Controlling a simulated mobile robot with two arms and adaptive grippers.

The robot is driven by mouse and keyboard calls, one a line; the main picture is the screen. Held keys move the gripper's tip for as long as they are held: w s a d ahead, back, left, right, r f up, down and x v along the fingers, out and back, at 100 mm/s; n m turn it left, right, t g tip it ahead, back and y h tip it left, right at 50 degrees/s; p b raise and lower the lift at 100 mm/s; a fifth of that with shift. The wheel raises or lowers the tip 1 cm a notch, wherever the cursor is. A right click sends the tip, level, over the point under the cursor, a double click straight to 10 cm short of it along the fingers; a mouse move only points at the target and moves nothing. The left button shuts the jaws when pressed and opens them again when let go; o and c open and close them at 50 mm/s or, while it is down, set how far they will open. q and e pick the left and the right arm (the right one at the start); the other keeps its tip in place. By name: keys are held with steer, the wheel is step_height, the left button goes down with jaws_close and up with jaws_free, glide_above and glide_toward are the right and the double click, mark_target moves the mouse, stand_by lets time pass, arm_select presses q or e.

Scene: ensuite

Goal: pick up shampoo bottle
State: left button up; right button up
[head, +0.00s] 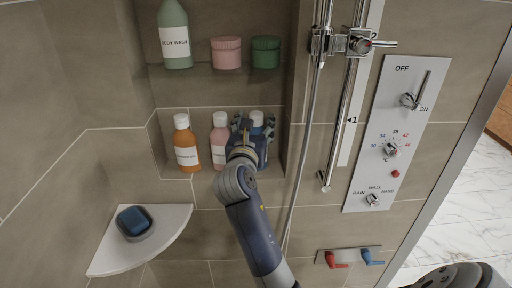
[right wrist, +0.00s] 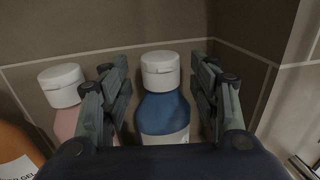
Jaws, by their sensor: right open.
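A blue bottle with a white cap (head: 257,117) stands upright at the right of the lower wall niche. My right gripper (head: 255,123) reaches into the niche and hides most of it. In the right wrist view the blue bottle (right wrist: 165,114) stands between the two open fingers of my right gripper (right wrist: 159,75), with a gap on each side. Its label is mostly hidden, so I cannot read whether it says shampoo. A pink bottle (head: 219,138) stands just left of it, and an orange bottle (head: 186,145) farther left. My left gripper is not in view.
The shelf above holds a green body wash bottle (head: 175,40), a pink jar (head: 226,53) and a green jar (head: 265,52). The shower rail (head: 352,100) and control panel (head: 388,140) are right of the niche. A corner shelf (head: 112,260) holds a blue item (head: 134,221).

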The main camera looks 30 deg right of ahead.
steer(key=shift+x, duration=0.9)
steer(key=shift+s, duration=0.1)
steer(key=shift+c, duration=0.8)
jaws_close()
steer(key=shift+r, duration=0.15)
